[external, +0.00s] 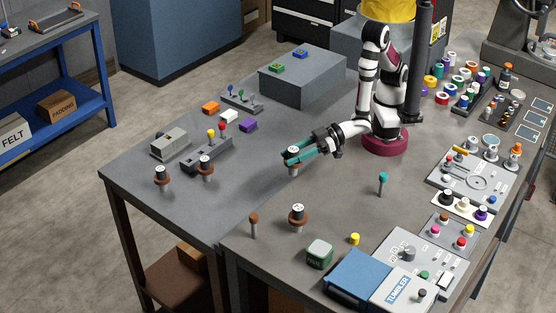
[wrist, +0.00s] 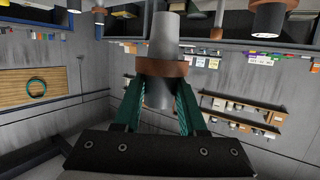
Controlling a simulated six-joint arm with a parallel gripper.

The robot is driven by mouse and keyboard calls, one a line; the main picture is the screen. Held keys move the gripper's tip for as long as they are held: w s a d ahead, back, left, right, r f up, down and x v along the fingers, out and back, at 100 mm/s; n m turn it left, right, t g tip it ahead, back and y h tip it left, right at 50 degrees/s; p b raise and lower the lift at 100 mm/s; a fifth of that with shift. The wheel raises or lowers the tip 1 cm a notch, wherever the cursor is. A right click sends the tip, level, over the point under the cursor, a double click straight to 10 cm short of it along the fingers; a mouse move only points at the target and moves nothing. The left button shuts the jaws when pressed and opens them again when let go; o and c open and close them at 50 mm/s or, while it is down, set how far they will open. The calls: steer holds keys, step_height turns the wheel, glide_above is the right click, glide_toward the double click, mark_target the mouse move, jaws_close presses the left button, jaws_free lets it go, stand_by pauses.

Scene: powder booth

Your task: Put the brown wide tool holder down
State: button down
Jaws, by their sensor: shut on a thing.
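My gripper (external: 298,155), with teal fingers, is shut on a tool holder (external: 292,170) with a brown ring and a grey shank, near the middle of the table. The holder looks upright. I cannot tell whether its lower end touches the table (external: 240,190) or hangs just above it. The fingers hide part of the ring in the external view.
Similar brown-ringed holders stand at the left (external: 162,176), beside a grey rack (external: 208,152), and at the front (external: 297,217). A small brown peg (external: 254,224) and a teal-topped peg (external: 382,182) stand nearby. The tabletop around the held holder is clear.

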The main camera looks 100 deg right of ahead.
steer(key=w+d+f, duration=0.1)
steer(key=w+d, duration=0.8)
steer(key=d, duration=0.1)
steer(key=w+d+f+n+y, duration=0.1)
steer(key=d+f+n+y, duration=0.1)
steer(key=d, duration=1)
steer(key=w+a+f, duration=0.1)
steer(key=a+f, duration=0.2)
steer(key=w+a+f, duration=0.1)
steer(key=a+f, duration=0.3)
steer(key=w+a+f, duration=0.1)
steer(key=a+f, duration=0.3)
steer(key=shift+w+f, duration=0.1)
steer(key=shift+w, duration=0.05)
steer(key=shift+f, duration=0.1)
steer(key=shift+c, duration=2.3)
jaws_free()
